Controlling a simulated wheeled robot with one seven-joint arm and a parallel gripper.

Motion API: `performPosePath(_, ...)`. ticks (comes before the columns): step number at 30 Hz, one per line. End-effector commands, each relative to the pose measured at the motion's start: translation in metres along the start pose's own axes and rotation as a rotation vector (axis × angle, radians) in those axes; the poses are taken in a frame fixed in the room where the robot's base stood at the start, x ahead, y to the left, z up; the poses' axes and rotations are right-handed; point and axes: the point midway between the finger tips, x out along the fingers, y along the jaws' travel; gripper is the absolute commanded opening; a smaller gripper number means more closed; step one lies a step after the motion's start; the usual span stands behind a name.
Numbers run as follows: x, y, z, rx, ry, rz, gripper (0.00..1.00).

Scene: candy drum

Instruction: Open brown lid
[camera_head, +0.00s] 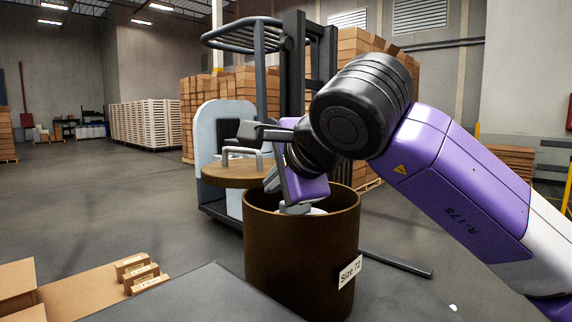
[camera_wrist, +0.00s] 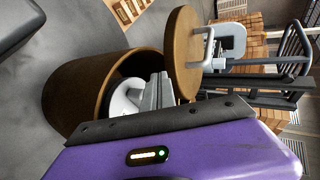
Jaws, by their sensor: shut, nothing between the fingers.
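The brown drum (camera_head: 300,255) stands upright with its mouth open at the top. The round brown lid (camera_head: 226,178), with a grey bar handle (camera_head: 240,155), sits raised above and left of the rim, apart from most of the mouth. In the wrist view the lid (camera_wrist: 180,45) stands beside the drum (camera_wrist: 75,95) opening. Whether its edge still joins the drum is hidden. My gripper (camera_wrist: 160,82) is shut and empty at the mouth, close to the lid's inner side. A white rounded thing (camera_wrist: 124,98) shows inside the drum, partly hidden by the fingers.
A forklift (camera_head: 262,70) stands close behind the drum, with stacked boxes (camera_head: 355,55) behind it. A dark grey surface (camera_head: 200,300) lies in front of the drum. An open carton (camera_head: 75,285) with small boxes is at the lower left. The floor at left is clear.

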Motion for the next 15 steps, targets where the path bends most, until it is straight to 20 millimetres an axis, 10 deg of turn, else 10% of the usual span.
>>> performPosePath(15, 0.030, -0.020, 0.000, 0.000, -0.002, -0.001, 0.00)
